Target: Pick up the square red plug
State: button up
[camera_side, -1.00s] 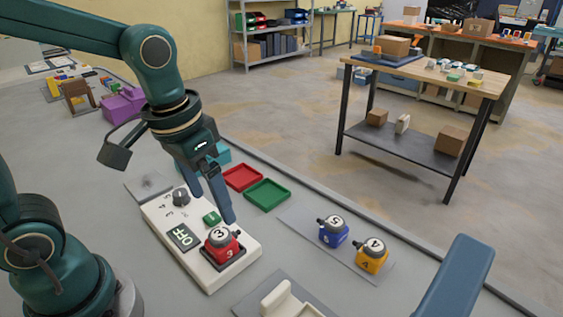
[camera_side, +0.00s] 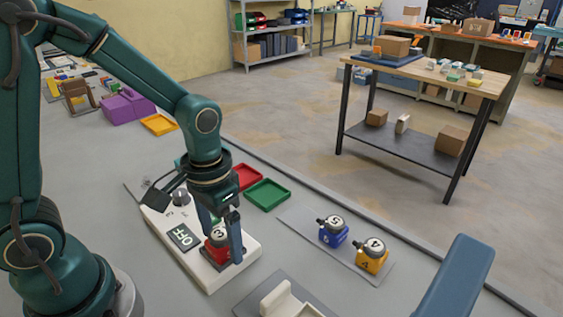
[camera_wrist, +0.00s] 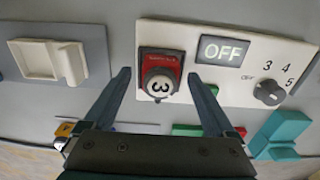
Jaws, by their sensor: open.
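The square red plug (camera_side: 214,250) has a round grey cap marked 3 and sits on the white socket box (camera_side: 200,275). In the wrist view the plug (camera_wrist: 160,62) lies beyond and between the two fingertips. My gripper (camera_side: 222,252) points down over the plug with its fingers apart, one on either side. In the wrist view the fingers (camera_wrist: 160,78) are open, with gaps beside the plug. The side view partly hides the plug behind the fingers.
A blue plug (camera_side: 333,235) and a yellow plug (camera_side: 373,258) stand on a grey plate at the right. Red (camera_side: 244,177) and green (camera_side: 267,194) trays lie behind the box. The box carries an OFF display (camera_side: 184,237) and a dial (camera_side: 180,197). A cream holder (camera_side: 278,300) is in front.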

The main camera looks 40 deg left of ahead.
grip_shut()
jog(key=shift+r, duration=0.15)
